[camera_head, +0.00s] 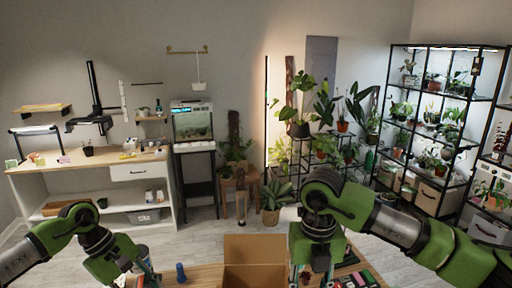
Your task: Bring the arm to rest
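My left arm comes in from the left, and its green-and-black gripper (148,278) points down at the table's left part, by the bottom edge. My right arm comes in from the right, bent at a green joint, and its gripper (311,277) points down just right of an open cardboard box (255,248). A small dark reddish thing shows between or behind the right fingers; I cannot tell whether they touch it. The fingertips of both grippers are small and close to the picture's lower edge, so their opening is unclear.
The wooden table (207,274) holds a blue bottle-like object (181,272) and dark packs (357,280) at right. Behind are a white workbench (95,170), an aquarium (192,122), potted plants (272,200) and black shelves (440,125). Floor is free between workbench and table.

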